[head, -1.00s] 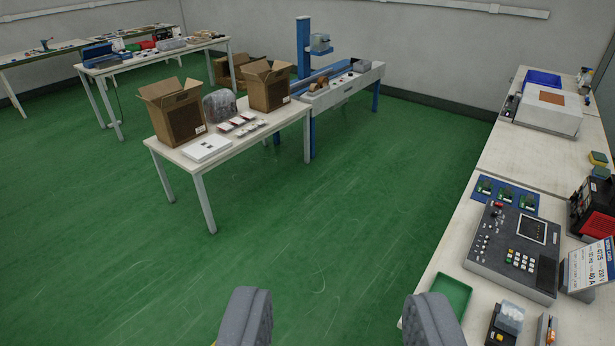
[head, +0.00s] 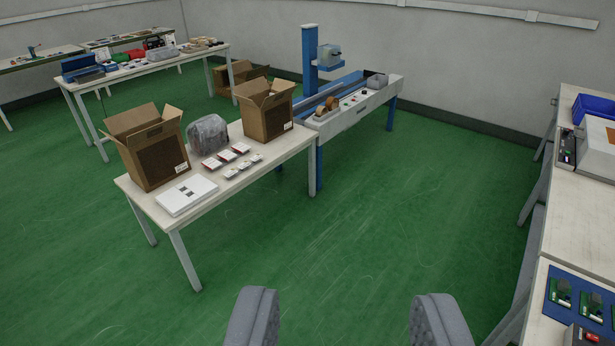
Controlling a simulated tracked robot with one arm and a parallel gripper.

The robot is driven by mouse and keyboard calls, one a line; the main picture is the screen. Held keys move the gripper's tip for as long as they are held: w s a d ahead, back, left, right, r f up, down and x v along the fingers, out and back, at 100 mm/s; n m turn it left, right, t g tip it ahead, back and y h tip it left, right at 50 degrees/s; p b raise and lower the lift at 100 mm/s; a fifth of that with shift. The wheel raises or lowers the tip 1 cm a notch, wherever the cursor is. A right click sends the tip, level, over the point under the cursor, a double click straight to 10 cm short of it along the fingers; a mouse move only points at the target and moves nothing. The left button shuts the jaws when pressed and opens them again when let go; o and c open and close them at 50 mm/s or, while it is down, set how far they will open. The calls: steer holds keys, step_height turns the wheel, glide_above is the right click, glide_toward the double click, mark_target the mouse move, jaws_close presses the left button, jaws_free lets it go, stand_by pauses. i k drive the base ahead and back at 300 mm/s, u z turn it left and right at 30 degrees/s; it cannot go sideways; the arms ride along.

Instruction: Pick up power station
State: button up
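My gripper (head: 346,318) is open and empty over the green floor, with its two grey fingers wide apart at the bottom of the view. A small black and red device (head: 160,42) stands at the far end of the back left table. It may be the power station, but it is too small to tell. My gripper is far from it and touches nothing.
The near white table (head: 238,178) holds two open cardboard boxes (head: 152,148), a wrapped grey bundle (head: 207,135) and several small packs. A blue-framed machine (head: 345,105) adjoins it. A white bench (head: 587,215) runs along the right. The green floor (head: 400,220) between is clear.

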mark_target(205, 136)
steer(key=z, duration=0.05)
steer(key=i, duration=3.25)
steer(key=u, duration=2.9)
steer(key=k, duration=0.45)
steer(key=z, duration=1.5)
